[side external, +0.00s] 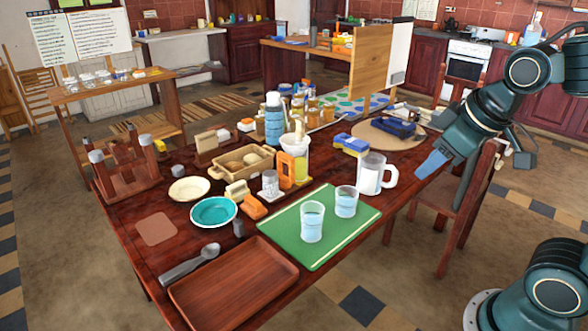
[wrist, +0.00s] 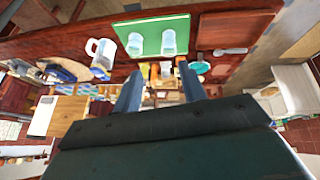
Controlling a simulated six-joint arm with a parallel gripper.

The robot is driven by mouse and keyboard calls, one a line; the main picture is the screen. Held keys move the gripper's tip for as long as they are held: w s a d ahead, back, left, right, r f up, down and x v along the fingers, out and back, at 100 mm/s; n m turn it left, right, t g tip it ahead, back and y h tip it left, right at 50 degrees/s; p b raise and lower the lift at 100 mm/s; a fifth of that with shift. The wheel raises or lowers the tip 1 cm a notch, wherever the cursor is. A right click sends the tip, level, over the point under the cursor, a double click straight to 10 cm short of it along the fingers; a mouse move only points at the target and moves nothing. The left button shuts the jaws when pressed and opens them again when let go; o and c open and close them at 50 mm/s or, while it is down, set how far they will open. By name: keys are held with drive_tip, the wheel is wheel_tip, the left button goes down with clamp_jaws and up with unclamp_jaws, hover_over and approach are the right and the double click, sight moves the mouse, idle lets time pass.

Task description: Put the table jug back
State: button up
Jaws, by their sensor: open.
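The jug (side external: 370,178), clear with a pale filling and a white handle on its right, stands upright on the dark wooden table at the right, behind the green board (side external: 290,243). In the wrist view the jug (wrist: 102,54) is at the upper left, beside the green board (wrist: 150,22). My gripper (side external: 432,162) is above the table's right edge, to the right of the jug and apart from it. In the wrist view my gripper (wrist: 158,84) has its two blue fingers spread with nothing held between them.
Two water glasses (side external: 312,222) (side external: 346,201) stand on the green board. A round wooden board (side external: 366,145) with a dark blue object (side external: 397,128) lies behind the jug. A blue-yellow sponge (side external: 350,144) is close by. A chair (side external: 474,200) stands at the right edge.

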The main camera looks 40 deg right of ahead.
drive_tip(key=s+a+m+y, duration=0.1)
drive_tip(key=s+a, duration=0.2)
drive_tip(key=s, duration=0.2)
drive_tip(key=shift+s+r, duration=0.2)
drive_tip(key=shift+s, duration=0.1)
idle(1.0)
